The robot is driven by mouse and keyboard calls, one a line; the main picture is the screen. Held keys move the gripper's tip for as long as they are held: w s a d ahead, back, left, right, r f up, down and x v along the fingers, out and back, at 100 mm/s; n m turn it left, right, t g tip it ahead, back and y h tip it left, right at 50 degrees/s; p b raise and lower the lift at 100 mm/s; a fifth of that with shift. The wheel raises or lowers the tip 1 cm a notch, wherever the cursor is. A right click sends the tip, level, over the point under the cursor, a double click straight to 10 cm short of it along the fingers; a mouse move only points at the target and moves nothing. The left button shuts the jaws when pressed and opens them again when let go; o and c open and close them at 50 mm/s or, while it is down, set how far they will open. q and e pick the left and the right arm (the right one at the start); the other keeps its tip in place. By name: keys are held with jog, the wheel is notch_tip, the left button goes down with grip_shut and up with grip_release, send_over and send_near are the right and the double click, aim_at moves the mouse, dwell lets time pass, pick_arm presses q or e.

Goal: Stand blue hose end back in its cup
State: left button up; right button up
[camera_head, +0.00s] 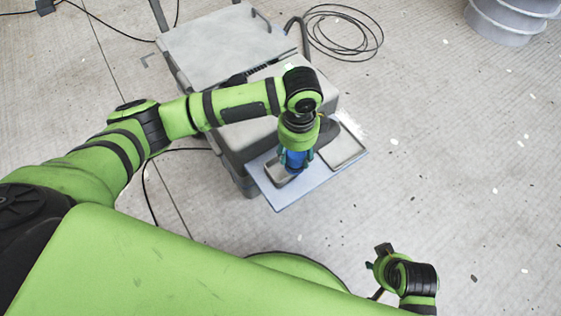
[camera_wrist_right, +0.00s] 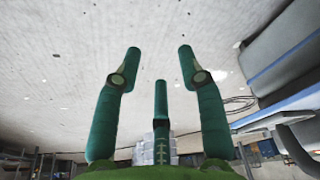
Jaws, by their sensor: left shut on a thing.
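My left gripper (camera_head: 296,158) points down over the light blue-grey shelf (camera_head: 293,194) at the front of a grey machine. It is shut on the blue hose end (camera_head: 294,161), of which a small blue part shows between the fingers. A grey open-topped holder (camera_head: 273,176) is on the shelf just left of and below the fingers. I cannot tell whether it is the cup, or whether the hose end is in it or above it. My right gripper (camera_wrist_right: 160,70) is open and empty, with its three fingers spread; it also shows at lower right in the head view (camera_head: 380,260).
The grey machine (camera_head: 225,45) stands behind the shelf. A shallow grey tray (camera_head: 345,150) is on the shelf's right side. A coiled black cable (camera_head: 345,35) lies on the floor behind. A ribbed grey container (camera_head: 510,22) stands far right. The floor at right is mostly clear.

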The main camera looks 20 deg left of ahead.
pick_arm(q)
jog(key=a+f, duration=0.1)
jog(key=f, duration=0.1)
jog(key=a+f+b, duration=0.1)
jog(key=f, duration=0.1)
jog(key=a+f+b, duration=0.1)
jog(key=a+f, duration=0.1)
jog(key=shift+w+f, duration=0.2)
jog(key=shift+w, duration=0.15)
pick_arm(e)
notch_tip(320, 180, up, 7)
jog(key=shift+s+d, duration=0.15)
jog(key=shift+s, duration=0.2)
pick_arm(q)
jog(key=shift+f, duration=0.15)
jog(key=o, duration=1)
